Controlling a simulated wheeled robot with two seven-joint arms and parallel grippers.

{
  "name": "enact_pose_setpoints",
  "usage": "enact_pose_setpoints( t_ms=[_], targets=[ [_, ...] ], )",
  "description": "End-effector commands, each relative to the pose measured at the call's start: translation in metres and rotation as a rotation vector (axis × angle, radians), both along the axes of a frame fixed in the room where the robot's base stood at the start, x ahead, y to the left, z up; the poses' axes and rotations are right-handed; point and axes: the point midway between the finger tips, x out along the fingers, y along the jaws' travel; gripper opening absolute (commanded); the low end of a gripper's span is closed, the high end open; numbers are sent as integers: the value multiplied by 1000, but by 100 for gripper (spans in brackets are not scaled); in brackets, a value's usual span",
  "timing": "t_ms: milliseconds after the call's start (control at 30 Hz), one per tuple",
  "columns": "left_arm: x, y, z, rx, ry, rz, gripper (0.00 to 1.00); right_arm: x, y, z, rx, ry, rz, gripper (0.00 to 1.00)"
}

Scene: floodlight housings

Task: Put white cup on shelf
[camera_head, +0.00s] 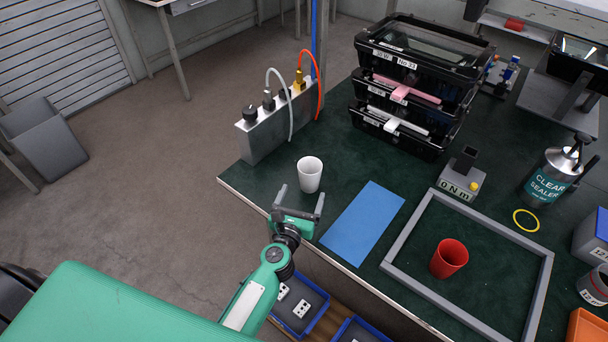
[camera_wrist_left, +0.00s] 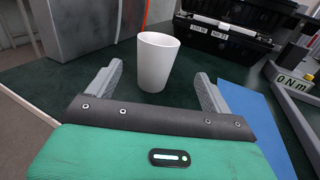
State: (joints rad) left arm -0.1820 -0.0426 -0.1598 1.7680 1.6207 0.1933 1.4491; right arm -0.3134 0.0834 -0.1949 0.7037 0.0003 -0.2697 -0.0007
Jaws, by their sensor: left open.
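The white cup (camera_head: 310,175) stands upright on the dark green tabletop near the table's left edge. In the left wrist view the white cup (camera_wrist_left: 156,62) is straight ahead, between and just beyond the fingertips. My left gripper (camera_head: 300,196) is open and empty, low over the table edge on the near side of the cup. Its two fingers also show in the left wrist view (camera_wrist_left: 158,85), spread wider than the cup. My right gripper is not in view. No shelf is clearly identifiable in these frames.
A metal box with cables (camera_head: 268,130) stands behind the cup. Stacked black cases (camera_head: 415,85) are at the back. A blue mat (camera_head: 362,222) lies right of the cup. A grey frame (camera_head: 468,205) surrounds a red cup (camera_head: 449,258). Blue trays (camera_head: 300,305) sit below the table edge.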

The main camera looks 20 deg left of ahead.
Motion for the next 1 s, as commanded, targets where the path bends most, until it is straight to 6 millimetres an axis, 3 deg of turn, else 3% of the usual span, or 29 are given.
enact_pose_setpoints(
  t_ms=[200,633,800,1000],
  targets=[
    [36,2,0,2,-1,1,84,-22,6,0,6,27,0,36],
    [71,7,-3,2,-1,1,84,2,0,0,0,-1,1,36],
    [93,9,-5,2,-1,0,84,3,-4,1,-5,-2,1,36],
    [103,10,-5,1,0,1,84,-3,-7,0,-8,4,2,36]
  ],
)
